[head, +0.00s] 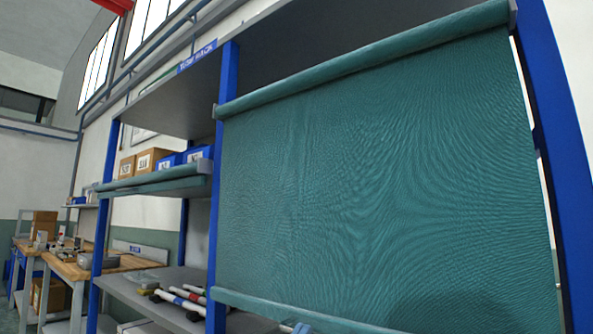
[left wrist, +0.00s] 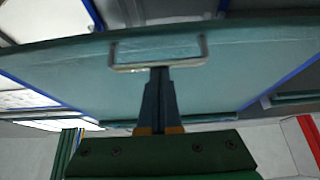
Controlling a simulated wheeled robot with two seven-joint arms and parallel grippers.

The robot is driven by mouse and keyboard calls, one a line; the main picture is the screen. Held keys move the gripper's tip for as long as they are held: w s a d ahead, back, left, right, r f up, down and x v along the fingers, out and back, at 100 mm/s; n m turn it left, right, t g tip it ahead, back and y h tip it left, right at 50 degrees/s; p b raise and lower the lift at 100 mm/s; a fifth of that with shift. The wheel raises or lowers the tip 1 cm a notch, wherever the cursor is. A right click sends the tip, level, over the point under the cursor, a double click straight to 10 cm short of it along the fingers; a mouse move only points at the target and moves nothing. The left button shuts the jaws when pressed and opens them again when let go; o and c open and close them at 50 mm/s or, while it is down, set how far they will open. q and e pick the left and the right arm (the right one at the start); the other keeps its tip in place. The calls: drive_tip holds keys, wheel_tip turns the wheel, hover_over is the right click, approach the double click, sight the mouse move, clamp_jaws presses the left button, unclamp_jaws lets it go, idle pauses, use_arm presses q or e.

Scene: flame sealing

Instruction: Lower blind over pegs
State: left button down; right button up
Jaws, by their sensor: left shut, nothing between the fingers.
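The teal blind (head: 370,180) hangs from its roller across the right bay of the rack. Its bottom bar (head: 300,312) runs along the lower edge of the head view. In the left wrist view the blind (left wrist: 70,75) has a metal loop handle (left wrist: 203,45). My left gripper (left wrist: 158,72) is shut and empty, its fingertips at the handle's near bar; I cannot tell if they touch it. In the head view only a small part of what looks like my left gripper (head: 298,328) shows below the bottom bar. No pegs are visible. My right gripper is out of view.
Blue rack posts (head: 222,180) flank the bay. In the left bay another teal blind (head: 150,185) is rolled up, with boxes (head: 152,160) above and rod-like items (head: 185,300) on a lower shelf. A workbench (head: 75,268) stands at far left.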

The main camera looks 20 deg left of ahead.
use_arm(q)
wheel_tip(320, 180, down, 11)
drive_tip(key=b, duration=0.5)
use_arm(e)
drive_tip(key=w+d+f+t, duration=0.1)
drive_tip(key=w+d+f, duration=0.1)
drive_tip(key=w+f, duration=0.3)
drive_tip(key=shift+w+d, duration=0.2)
use_arm(q)
drive_tip(key=shift+w+r, duration=0.1)
drive_tip(key=shift+r, duration=0.05)
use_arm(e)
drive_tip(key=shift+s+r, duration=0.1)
